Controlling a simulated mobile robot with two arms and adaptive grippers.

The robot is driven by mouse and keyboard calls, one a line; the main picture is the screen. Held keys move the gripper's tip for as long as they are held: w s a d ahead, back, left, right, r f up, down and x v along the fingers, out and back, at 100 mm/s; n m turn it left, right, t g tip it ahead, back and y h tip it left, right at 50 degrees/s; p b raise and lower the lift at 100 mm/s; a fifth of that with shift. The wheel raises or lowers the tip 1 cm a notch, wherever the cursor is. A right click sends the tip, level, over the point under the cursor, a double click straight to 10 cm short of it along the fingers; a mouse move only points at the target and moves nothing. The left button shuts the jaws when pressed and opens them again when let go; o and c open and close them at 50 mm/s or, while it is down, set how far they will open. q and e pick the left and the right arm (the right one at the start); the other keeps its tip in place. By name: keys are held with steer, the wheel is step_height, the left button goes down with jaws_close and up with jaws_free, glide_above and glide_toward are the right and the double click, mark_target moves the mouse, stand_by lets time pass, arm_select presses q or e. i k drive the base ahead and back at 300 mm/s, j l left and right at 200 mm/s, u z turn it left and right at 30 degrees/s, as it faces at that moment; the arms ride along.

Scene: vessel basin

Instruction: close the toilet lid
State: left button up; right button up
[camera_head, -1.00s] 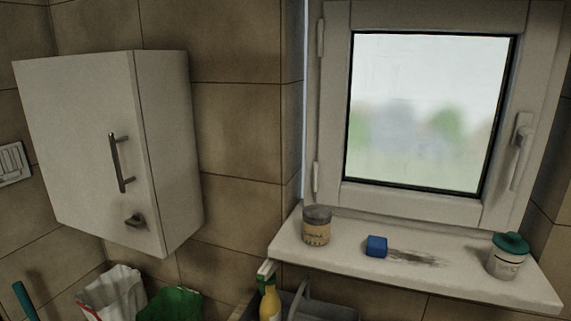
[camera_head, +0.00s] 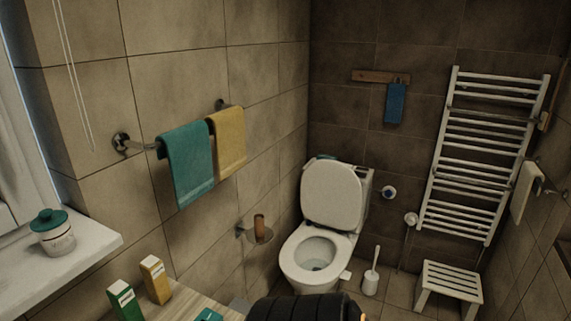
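The white toilet (camera_head: 296,268) stands in the far corner of the room. Its lid (camera_head: 332,195) is raised and leans back against the cistern. The bowl is open to view and the seat ring lies down on it. A dark ribbed part at the bottom edge, probably mine, hides the floor in front of the toilet. Neither of my grippers can be seen.
A toilet brush (camera_head: 370,272) and a white stool (camera_head: 450,286) stand right of the toilet. A paper holder (camera_head: 258,233) juts from the left wall. A counter (camera_head: 186,301) with boxes lies at front left. A towel radiator (camera_head: 482,150) hangs behind the stool.

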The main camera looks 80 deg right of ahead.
mark_target(331, 194)
steer(key=z, duration=3)
steer(key=i+z, duration=0.35)
steer(key=i, duration=2.25)
steer(key=l+z, duration=0.05)
